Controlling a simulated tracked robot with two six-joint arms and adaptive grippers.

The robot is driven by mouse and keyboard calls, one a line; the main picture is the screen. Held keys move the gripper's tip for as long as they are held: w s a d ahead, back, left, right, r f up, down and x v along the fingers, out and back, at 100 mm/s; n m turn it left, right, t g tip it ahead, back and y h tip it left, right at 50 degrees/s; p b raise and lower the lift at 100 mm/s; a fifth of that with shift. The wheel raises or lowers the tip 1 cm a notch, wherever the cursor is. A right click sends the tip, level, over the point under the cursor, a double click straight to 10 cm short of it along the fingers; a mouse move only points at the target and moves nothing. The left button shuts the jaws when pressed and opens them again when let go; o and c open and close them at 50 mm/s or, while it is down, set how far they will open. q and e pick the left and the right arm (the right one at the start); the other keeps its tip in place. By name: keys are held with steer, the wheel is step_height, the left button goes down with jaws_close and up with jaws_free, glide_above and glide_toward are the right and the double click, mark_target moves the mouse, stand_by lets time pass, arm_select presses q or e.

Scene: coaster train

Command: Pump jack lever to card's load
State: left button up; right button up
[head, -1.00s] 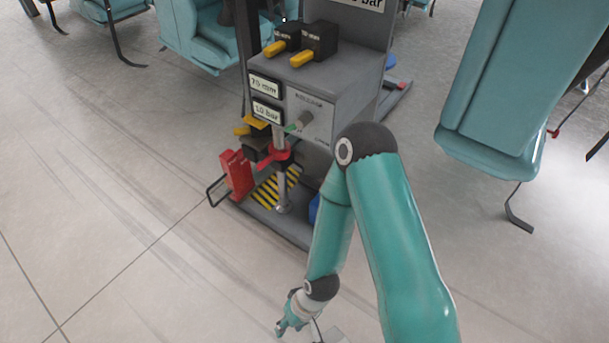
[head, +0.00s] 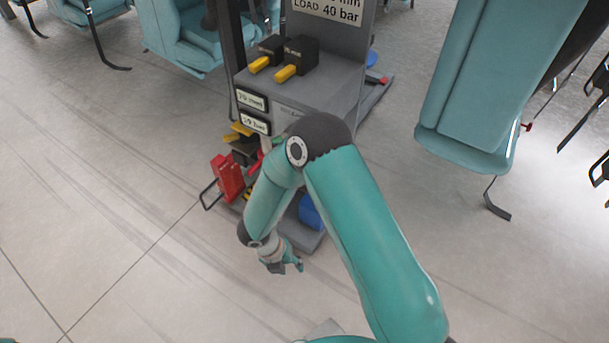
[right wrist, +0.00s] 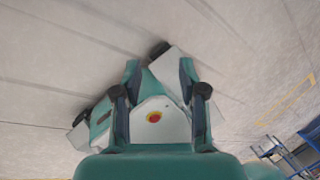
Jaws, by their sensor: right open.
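The grey test stand (head: 345,75) is at the upper middle of the head view. Its card (head: 328,12) reads "LOAD 40 bar", with the line above cut off. Two small displays, for mm (head: 251,100) and bar (head: 255,124), sit on its front; their digits are hard to read. Low on the stand is a red block (head: 228,178) beside a black bar loop (head: 209,196). My right arm hides much of the red part behind; I cannot tell which piece is the lever. My right gripper (head: 297,265) is open and empty in front of the stand's base. My left gripper is out of view.
Two black boxes with yellow handles (head: 285,74) sit on the stand's shelf. A blue object (head: 310,212) lies at its base, close to my right forearm. Teal seats (head: 470,90) stand right and behind. Floor (head: 120,220) on the left is clear.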

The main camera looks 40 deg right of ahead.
steer(key=w+d+r+n+t+h+p, duration=0.1)
steer(key=w+d+r+n+t+h, duration=0.2)
steer(key=w+r+n, duration=0.35)
steer(key=w+d+r+n+t+h+p, duration=0.1)
steer(key=w+d+r+n+t+h, duration=0.25)
steer(key=w+r+n, duration=0.35)
steer(key=w+d+f+b, duration=0.1)
steer(key=w+d+f, duration=0.1)
steer(key=d+f, duration=0.1)
steer(key=w+d+f+m+b, duration=0.1)
steer(key=w+d+f+b, duration=0.1)
steer(key=d+f, duration=0.2)
steer(key=w+d+f+m+g+b, duration=0.1)
steer(key=w+d+f, duration=0.1)
steer(key=d+f, duration=0.2)
steer(key=shift+d+f+m+y+b, duration=0.1)
steer(key=shift+f+m+y+b, duration=0.15)
steer(key=shift+b, duration=0.1)
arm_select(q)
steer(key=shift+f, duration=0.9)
arm_select(e)
jaws_close()
